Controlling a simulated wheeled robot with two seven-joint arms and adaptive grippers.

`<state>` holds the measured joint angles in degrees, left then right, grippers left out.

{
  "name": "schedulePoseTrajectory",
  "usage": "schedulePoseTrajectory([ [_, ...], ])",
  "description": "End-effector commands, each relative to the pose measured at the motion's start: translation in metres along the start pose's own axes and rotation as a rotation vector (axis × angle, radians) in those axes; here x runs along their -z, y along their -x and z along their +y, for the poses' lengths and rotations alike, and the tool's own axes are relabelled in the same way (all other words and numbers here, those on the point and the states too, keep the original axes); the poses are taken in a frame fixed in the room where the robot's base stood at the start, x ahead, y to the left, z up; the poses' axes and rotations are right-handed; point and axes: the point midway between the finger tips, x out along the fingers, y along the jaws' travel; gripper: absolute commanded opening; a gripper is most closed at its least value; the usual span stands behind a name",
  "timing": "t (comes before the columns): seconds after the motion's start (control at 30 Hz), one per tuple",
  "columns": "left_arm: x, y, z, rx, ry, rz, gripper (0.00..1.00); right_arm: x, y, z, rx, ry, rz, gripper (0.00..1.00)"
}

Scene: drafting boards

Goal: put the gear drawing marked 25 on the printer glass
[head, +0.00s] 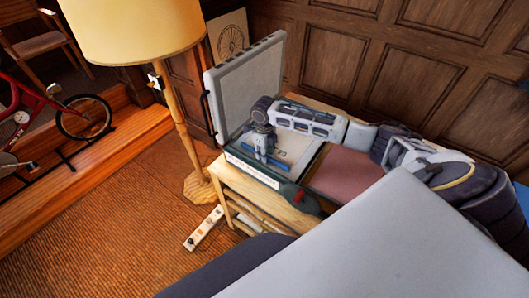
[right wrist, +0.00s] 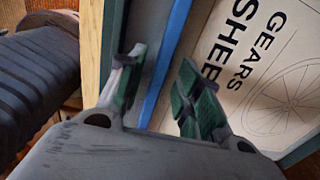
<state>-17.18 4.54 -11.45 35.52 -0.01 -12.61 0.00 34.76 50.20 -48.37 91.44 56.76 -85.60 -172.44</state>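The printer has its grey lid (head: 248,88) raised, and its front edge (head: 250,170) faces the room. A pale sheet (right wrist: 285,60) printed "GEARS", "SHEE…" and a spoked wheel shows in the right wrist view. It appears to lie on the printer bed, beside a blue strip (right wrist: 172,50). No number 25 is readable on its visible part. My right gripper (head: 262,158) points down over the bed. My left gripper is not in view.
A floor lamp (head: 132,28) stands left of the printer's wooden stand (head: 228,180). A dark green object (head: 305,202) sits at the printer's front right corner. A framed wheel drawing (head: 230,38) leans behind the lid. A power strip (head: 204,229) lies on the floor.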

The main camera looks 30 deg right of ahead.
Motion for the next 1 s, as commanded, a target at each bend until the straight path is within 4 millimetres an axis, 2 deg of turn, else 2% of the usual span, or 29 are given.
schedulePoseTrajectory([
  [0.9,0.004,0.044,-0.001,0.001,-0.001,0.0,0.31,0.0,0.048,0.0,0.0,0.0,0.0,0.35],
  [1.0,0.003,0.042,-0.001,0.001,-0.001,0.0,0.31,-0.001,0.063,0.0,0.001,0.002,-0.003,0.35],
])
